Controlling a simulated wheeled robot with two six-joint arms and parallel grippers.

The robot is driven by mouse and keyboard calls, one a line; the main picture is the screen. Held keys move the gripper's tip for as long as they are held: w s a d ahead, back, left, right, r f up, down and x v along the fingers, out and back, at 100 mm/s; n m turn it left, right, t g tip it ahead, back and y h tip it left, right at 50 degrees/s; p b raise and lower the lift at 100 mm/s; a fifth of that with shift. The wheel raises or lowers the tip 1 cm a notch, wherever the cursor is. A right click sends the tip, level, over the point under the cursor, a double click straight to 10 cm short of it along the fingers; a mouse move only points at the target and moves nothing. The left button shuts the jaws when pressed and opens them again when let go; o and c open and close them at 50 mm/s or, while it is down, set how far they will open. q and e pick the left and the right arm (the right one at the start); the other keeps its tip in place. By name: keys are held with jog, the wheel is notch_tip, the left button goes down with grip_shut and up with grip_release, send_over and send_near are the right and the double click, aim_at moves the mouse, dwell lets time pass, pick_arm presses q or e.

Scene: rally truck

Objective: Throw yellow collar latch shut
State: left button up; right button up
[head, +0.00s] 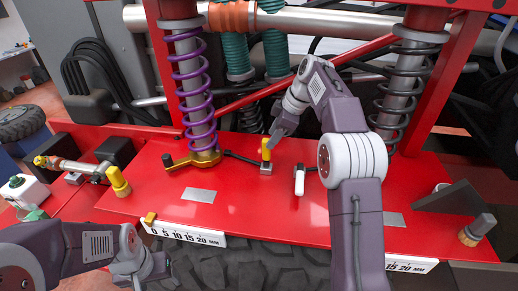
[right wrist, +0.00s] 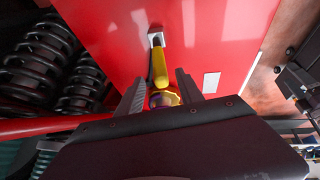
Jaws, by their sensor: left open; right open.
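The yellow latch (head: 266,149) stands with its yellow handle upright on a small grey base on the red panel, between the two springs. In the right wrist view its yellow handle (right wrist: 160,68) lies between the two finger tips, with a pale base beyond. My right gripper (head: 278,134) is open just beside the upper part of the handle; I cannot tell whether it touches. In the right wrist view my right gripper (right wrist: 160,78) has its fingers apart. My left gripper (head: 155,270) is open at the lower left, away from the latch.
A white-handled latch (head: 299,180) lies low just right of the yellow one. A purple spring (head: 198,90) with a yellow collar (head: 204,159) stands left, a black spring (head: 402,90) right. White millimetre scales (head: 185,235) line the front edge. A yellow knob (head: 118,180) stands left.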

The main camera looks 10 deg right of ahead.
aim_at(264, 161)
jog(key=p+x, duration=0.1)
jog(key=x, duration=0.3)
jog(key=p+x, duration=0.1)
jog(key=x, duration=0.3)
jog(key=shift+w+a+f+p, duration=0.15)
jog(key=shift+w+a+p, duration=0.2)
jog(key=shift+f, duration=0.1)
jog(key=shift+s+d, duration=0.35)
jog(key=shift+s, duration=0.1)
jog(key=c, duration=0.5)
grip_shut()
